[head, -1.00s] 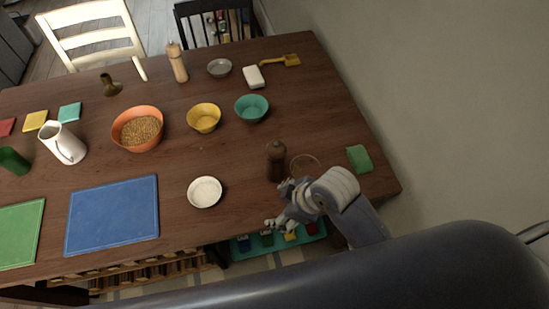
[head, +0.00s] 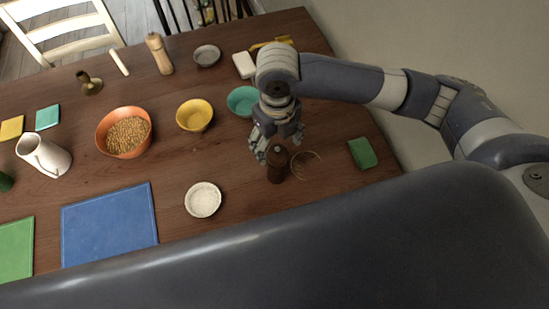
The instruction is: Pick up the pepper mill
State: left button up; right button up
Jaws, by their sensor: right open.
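A dark brown wooden mill (head: 276,168), likely the pepper mill, stands upright on the table, right of centre. Nothing shows between the fingers. My left gripper is not in view.
A thin ring-like item (head: 306,165) lies right beside the dark mill, and a green sponge-like block (head: 362,153) farther right. A teal bowl (head: 241,101) is behind the gripper, partly hidden by it. A white bowl (head: 203,200) stands front left.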

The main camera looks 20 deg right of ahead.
aim_at(277, 154)
notch_tip(277, 154, down, 4)
jog(key=shift+p, duration=0.3)
jog(key=shift+s+f, duration=0.2)
jog(key=shift+f, duration=0.3)
jog(key=f, duration=0.1)
jog(key=f+p, duration=0.1)
jog(key=f, duration=0.2)
jog(key=shift+w+d+f+p, duration=0.15)
jog(key=shift+w+f+p, duration=0.15)
jog(key=shift+w+p, duration=0.05)
jog(key=shift+f, duration=0.3)
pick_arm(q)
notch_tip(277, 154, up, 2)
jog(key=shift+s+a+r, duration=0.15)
pick_arm(e)
jog(key=shift+c, duration=0.6)
grip_shut()
jog(key=shift+r, duration=0.1)
